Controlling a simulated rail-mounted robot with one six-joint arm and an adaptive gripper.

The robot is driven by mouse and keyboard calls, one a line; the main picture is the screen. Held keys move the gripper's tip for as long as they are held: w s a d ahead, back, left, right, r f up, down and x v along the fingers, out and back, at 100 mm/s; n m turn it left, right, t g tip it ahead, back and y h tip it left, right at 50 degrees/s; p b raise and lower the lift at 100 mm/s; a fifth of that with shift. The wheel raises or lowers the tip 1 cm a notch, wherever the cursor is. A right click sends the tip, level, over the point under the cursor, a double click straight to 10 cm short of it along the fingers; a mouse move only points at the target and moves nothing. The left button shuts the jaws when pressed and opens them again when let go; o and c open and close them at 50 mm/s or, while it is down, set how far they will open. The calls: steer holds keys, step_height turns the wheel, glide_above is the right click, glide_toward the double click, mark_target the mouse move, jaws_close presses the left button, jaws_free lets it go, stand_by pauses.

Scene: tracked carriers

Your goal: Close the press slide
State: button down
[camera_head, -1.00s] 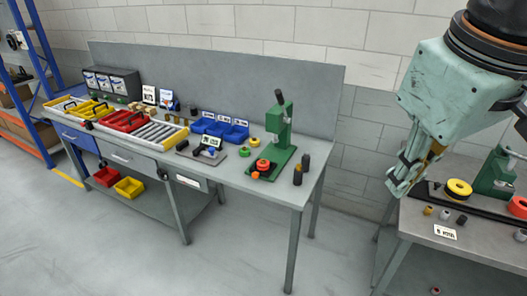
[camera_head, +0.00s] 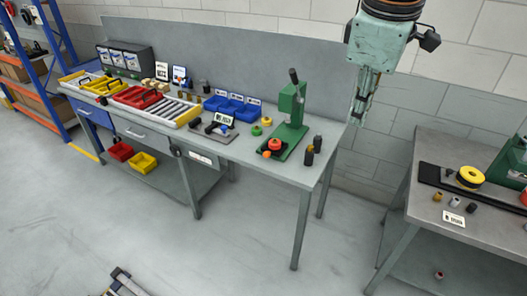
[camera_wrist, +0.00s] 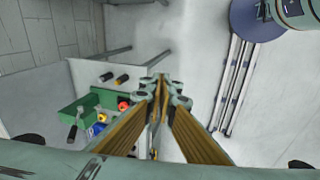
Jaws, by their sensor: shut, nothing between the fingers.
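A green press (camera_head: 292,122) with a dark lever stands near the right end of the long grey bench, on a green base (camera_head: 283,148) with a red-orange round piece at its front. It also shows in the wrist view (camera_wrist: 92,102), left of my gripper. A second green press (camera_head: 512,160) stands at the right picture edge, partly cut off, by a long dark slide-like plate (camera_head: 432,178) carrying a yellow ring (camera_head: 470,177). I cannot tell how far either slide is out. My gripper (camera_head: 357,120) is shut and empty, pointing down in the air beyond the long bench's right end.
The long bench (camera_head: 255,165) also bears blue bins (camera_head: 232,105), dark cylinders (camera_head: 313,148), red and yellow trays and a small fixture. The right bench (camera_head: 420,212) holds small cylinders and a label card. Clear floor (camera_head: 345,215) lies between the benches.

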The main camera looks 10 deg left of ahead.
steer(key=w+a+f+n+p, duration=0.1)
steer(key=w+a+f+n, duration=0.5)
steer(key=w, duration=0.4)
steer(key=w+a+f+n+p, duration=0.1)
steer(key=w+a+f+n, duration=0.3)
steer(key=w+a+f, duration=0.4)
steer(key=w+a+f+n+p, duration=0.1)
steer(key=w+a+f+n, duration=0.7)
steer(key=w+a+f, duration=0.3)
steer(key=a+f, duration=0.3)
steer(key=f, duration=0.2)
steer(key=shift+w+n+g+h, duration=0.15)
steer(key=shift+n+g+h, duration=0.15)
steer(key=shift+n, duration=0.1)
steer(key=shift+a+f, duration=0.1)
steer(key=x, duration=0.3)
steer(key=w+x, duration=0.1)
steer(key=x, duration=0.7)
steer(key=shift+w+d+r, duration=0.25)
steer(key=shift+d, duration=0.1)
steer(key=shift+w+d+f, duration=0.15)
steer(key=shift+w, duration=0.25)
steer(key=shift+w+d+f, duration=0.15)
steer(key=shift+w, duration=0.25)
